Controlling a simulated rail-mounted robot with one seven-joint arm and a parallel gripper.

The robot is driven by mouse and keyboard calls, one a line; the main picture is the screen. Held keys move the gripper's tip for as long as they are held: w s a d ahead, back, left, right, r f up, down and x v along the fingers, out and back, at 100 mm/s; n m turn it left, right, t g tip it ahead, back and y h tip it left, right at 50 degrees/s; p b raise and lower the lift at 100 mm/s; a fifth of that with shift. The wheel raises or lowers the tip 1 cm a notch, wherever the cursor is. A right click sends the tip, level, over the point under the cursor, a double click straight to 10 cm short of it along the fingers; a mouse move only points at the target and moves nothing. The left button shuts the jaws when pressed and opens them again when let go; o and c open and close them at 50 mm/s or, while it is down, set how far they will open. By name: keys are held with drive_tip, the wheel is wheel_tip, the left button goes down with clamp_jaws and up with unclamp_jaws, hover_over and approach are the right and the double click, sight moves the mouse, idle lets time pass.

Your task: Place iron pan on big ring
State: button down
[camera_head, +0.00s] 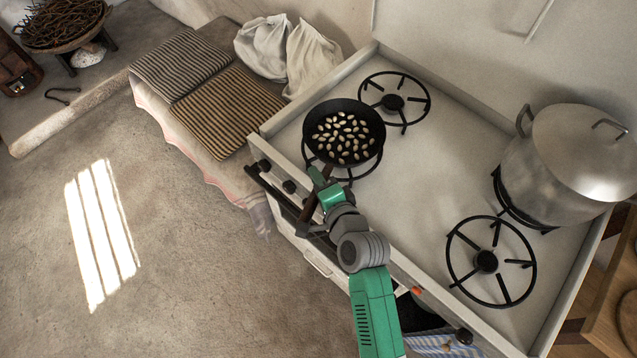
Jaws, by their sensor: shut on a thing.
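The black iron pan (322,116) holds many pale seeds or nuts and is at the stove's front left. It covers most of a black ring (341,179), whose near edge shows below it. I cannot tell whether the pan rests on that ring or hangs just above it. My gripper (322,188) is shut on the pan's brown handle (309,207), on the near side of the pan. The bare front right ring (487,262) looks the largest in the picture. Another bare ring (393,103) is behind the pan.
A large lidded metal pot (568,160) stands on the back right ring. The white stove top (440,165) is clear in the middle. Its raised back panel (500,60) and front knobs border it. Cloth sacks (290,50) and striped mats (225,112) lie to the left.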

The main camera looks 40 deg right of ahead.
drive_tip(key=shift+w+d, duration=0.35)
drive_tip(key=shift+d, duration=0.1)
wheel_tip(320, 180, down, 3)
drive_tip(key=shift+f+b, duration=0.1)
drive_tip(key=shift+b, duration=0.85)
drive_tip(key=shift+s+f, duration=0.1)
drive_tip(key=shift+f, duration=0.15)
drive_tip(key=shift+r, duration=0.15)
drive_tip(key=c, duration=1.6)
unclamp_jaws()
drive_tip(key=shift+a+f, duration=0.1)
drive_tip(key=shift+f, duration=0.2)
drive_tip(key=shift+c, duration=0.2)
drive_tip(key=o, duration=0.4)
drive_tip(key=shift+r, duration=0.1)
